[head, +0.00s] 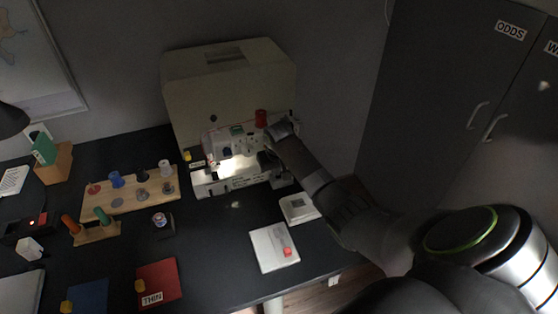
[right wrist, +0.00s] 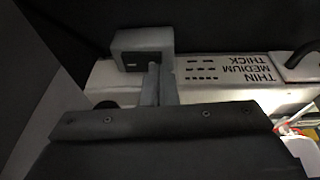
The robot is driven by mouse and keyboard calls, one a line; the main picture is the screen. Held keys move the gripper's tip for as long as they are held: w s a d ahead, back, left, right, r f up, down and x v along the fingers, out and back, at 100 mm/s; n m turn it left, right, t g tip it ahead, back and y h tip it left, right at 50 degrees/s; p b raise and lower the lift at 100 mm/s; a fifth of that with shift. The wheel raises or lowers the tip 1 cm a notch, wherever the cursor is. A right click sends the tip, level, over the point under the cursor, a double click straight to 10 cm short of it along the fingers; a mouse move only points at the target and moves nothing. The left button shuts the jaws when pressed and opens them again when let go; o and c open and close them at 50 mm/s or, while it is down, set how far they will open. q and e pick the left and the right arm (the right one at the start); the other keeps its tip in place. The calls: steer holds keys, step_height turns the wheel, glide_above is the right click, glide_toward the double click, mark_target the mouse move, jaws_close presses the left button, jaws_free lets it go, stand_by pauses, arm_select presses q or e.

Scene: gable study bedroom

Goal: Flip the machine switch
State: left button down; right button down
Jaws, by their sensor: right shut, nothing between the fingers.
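The white sewing machine (head: 240,182) stands on the dark desk in front of its tall beige cover, with a bright glow around its needle area. A red spool (head: 260,118) sits on top. My right gripper (head: 275,135) is at the machine's upper right end and hides part of it. In the right wrist view the shut fingers (right wrist: 160,85) are empty and meet a pale grey block with a dark inset face (right wrist: 143,52); whether they touch it, and whether it is the switch, I cannot tell. The machine's THIN/MEDIUM/THICK panel (right wrist: 225,75) appears upside down there. My left gripper is out of view.
A wooden spool rack (head: 130,202) and other small items fill the desk's left side. A beige square box (head: 299,209) and a white plate with a red piece (head: 266,240) lie in front of the machine. Grey cupboards (head: 440,90) stand at right.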

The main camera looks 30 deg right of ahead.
steer(key=shift+f, duration=0.15)
steer(key=shift+d+p, duration=0.15)
steer(key=shift+p, duration=0.2)
steer(key=shift+s+d+r+p, duration=0.2)
steer(key=shift+d+p, duration=0.1)
steer(key=shift+d, duration=0.35)
steer(key=shift+r, duration=0.1)
